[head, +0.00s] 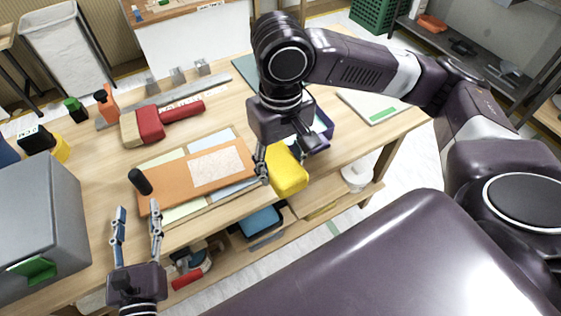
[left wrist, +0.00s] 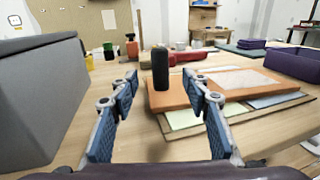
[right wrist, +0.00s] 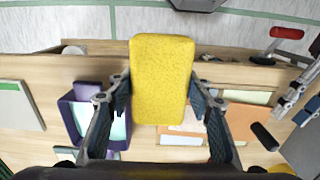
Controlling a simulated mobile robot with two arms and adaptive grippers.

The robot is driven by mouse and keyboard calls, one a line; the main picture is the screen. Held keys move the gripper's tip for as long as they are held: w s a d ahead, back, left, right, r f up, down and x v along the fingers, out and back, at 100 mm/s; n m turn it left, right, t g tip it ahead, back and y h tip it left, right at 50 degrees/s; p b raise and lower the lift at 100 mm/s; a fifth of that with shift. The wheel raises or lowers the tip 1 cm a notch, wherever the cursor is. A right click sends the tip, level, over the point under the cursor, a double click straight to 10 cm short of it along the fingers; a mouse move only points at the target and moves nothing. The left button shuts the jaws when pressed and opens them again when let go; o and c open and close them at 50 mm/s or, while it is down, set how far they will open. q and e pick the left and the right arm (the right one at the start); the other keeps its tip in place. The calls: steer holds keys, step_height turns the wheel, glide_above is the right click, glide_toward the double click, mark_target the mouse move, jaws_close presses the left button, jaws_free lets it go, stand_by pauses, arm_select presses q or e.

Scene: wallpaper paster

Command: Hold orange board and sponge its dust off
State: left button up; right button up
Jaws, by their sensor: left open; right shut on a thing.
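The orange board (head: 165,184) lies on a wooden panel with pale sheets on the table. A speckled pale dust patch (head: 217,166) covers its right half, and a black upright knob (head: 140,181) stands at its left end. My left gripper (head: 137,212) is open and empty in front of the board's left end; in the left wrist view the knob (left wrist: 160,68) shows beyond the open fingers. My right gripper (right wrist: 161,90) is shut on the yellow sponge (right wrist: 161,60). In the head view the sponge (head: 288,170) is just right of the board, apart from the dust patch.
A grey box (head: 40,225) stands left of my left gripper. A red-handled brush (head: 150,124) lies behind the board. A purple bin (right wrist: 75,120) is near the right gripper. A shelf below the table holds a blue container (head: 260,221).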

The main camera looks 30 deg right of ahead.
mark_target(138, 185)
arm_select(q)
steer(key=p+x, duration=0.2)
steer(key=x, duration=0.5)
steer(key=shift+w+d, duration=0.15)
steer(key=shift+w, duration=0.2)
arm_select(e)
step_height(138, 185, up, 2)
steer(key=shift+w+r, duration=0.15)
steer(key=shift+r, duration=0.05)
arm_select(q)
steer(key=shift+x, duration=0.9)
arm_select(e)
steer(key=shift+r, duration=0.1)
arm_select(q)
steer(key=shift+f, duration=0.1)
steer(key=shift+c, duration=0.2)
jaws_close()
steer(key=shift+o, duration=0.2)
jaws_free()
